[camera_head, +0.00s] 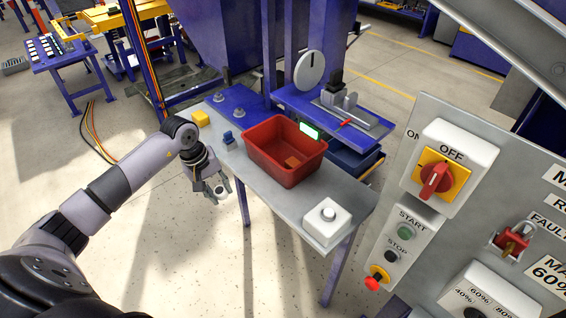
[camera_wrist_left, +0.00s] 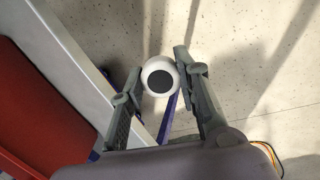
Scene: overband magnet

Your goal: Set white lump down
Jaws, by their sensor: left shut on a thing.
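A white lump (camera_wrist_left: 160,77), round with a dark disc on its face, is between the fingertips of my left gripper (camera_wrist_left: 183,82) in the left wrist view. In the head view my left gripper (camera_head: 217,193) hangs over the floor just off the left edge of the grey table (camera_head: 262,195). The lump (camera_head: 219,189) shows small and pale between its fingers there. The left gripper is shut on it. The lump is held clear of the table top. My right gripper is not in view.
A red bin (camera_head: 270,160) with an orange block (camera_head: 292,162) inside stands mid-table. A white box with a round button (camera_head: 327,221) sits at the near end. A yellow block (camera_head: 201,118) and blue pieces (camera_head: 228,138) are at the far end. A control panel (camera_head: 480,190) fills the right.

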